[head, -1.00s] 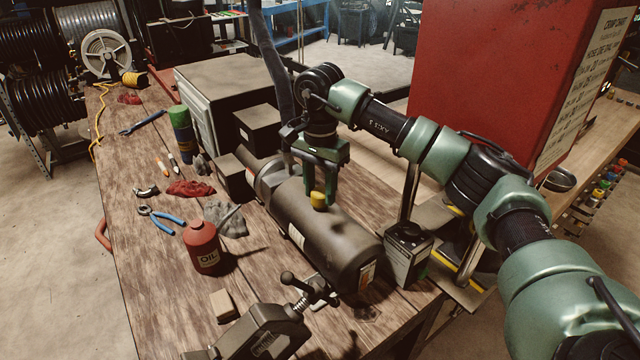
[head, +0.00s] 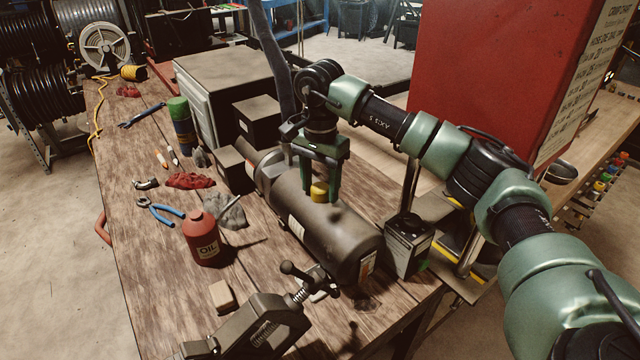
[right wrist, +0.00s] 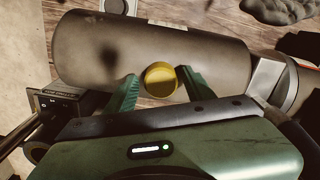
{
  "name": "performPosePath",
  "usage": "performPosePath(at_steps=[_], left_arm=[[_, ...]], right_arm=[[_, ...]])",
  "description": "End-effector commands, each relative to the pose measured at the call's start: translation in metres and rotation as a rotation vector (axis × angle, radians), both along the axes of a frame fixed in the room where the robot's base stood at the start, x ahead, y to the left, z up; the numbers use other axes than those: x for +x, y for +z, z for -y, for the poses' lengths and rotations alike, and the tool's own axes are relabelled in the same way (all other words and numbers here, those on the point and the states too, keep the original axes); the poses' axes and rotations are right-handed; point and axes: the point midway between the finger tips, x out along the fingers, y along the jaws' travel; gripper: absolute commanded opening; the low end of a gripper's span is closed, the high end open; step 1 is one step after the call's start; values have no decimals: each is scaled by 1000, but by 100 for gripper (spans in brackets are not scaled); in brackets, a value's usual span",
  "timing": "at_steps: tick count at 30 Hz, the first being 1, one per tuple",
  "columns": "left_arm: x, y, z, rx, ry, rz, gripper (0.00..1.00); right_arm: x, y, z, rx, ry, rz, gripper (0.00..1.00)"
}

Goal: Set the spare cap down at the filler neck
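The yellow cap (head: 319,191) shows at the top of the dark cylindrical tank (head: 345,238), and also in the right wrist view (right wrist: 160,79). My right gripper (head: 322,190) is over the tank, fingers pointing down, one on each side of the cap. In the right wrist view the fingers (right wrist: 158,88) stand apart from the cap, with a gap on both sides, so the gripper is open. I cannot make out a filler neck under the cap; what lies below it is hidden. My left gripper is not in view.
A vise (head: 262,325) is in front. Dark boxes (head: 256,120) stand behind, and a small box (head: 408,245) is close on the right.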

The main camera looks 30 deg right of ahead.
Motion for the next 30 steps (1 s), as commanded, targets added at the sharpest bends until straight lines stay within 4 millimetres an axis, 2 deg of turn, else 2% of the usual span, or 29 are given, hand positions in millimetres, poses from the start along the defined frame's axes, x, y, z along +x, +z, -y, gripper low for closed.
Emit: performPosePath(at_steps=[11, 14, 24, 30], left_arm=[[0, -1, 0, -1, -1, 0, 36], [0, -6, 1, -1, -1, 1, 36], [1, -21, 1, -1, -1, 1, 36], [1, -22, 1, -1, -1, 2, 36]], right_arm=[[0, 2, 0, 0, 0, 1, 63], [1, 11, 0, 1, 0, 4, 63], [1, 66, -1, 1, 1, 3, 63], [1, 78, 0, 0, 0, -1, 63]])
